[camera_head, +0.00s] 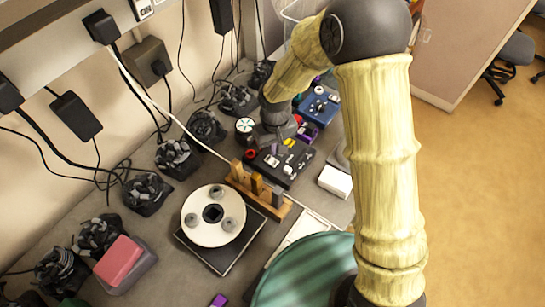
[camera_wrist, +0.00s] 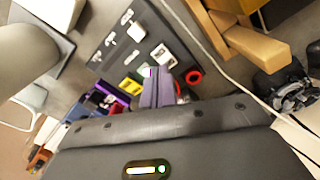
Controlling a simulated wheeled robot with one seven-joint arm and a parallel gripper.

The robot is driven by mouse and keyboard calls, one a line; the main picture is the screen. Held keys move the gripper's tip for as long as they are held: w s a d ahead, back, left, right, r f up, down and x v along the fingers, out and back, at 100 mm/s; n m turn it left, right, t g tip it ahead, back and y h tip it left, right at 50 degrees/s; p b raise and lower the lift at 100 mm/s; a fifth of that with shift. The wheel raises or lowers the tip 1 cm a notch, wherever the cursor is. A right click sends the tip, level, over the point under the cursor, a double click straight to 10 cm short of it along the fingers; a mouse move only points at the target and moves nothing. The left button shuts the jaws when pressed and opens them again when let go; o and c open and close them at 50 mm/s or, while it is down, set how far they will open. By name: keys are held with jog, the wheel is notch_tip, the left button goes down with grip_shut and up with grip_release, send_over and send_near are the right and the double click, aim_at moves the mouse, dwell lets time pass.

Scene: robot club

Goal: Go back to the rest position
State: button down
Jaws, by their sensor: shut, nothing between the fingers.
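My gripper (camera_head: 274,148) is at the end of my bent arm, over the far part of the grey table in the head view. It points down above a black board (camera_head: 268,166) that carries small coloured parts. In the wrist view my gripper (camera_wrist: 156,88) shows its two narrow purple-grey fingers side by side, shut with nothing between them. I cannot tell whether the fingertips touch the board.
A wooden stand (camera_head: 284,208) with upright blocks and a white box (camera_head: 336,181) stand close to the board. Nearer are a device with a white disc (camera_head: 213,233), a red block (camera_head: 118,260) and a green striped round thing (camera_head: 305,275). Several black cable bundles line the wall; cables hang there.

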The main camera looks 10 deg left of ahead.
jog(key=shift+r+p, duration=0.35)
jog(key=shift+r, duration=0.35)
jog(key=s+d+r+m+t, duration=0.1)
jog(key=d+r, duration=0.3)
jog(key=d, duration=0.4)
jog(key=s+d+r+m, duration=0.3)
jog(key=d+r+m, duration=0.1)
jog(key=d, duration=0.5)
jog(key=s+d+r+m+t, duration=0.1)
jog(key=s+d+r+m, duration=0.1)
jog(key=d, duration=0.7)
notch_tip(320, 180, up, 2)
jog(key=shift+s+r+t, duration=0.15)
jog(key=shift+s+t, duration=0.15)
jog(key=shift+s, duration=0.25)
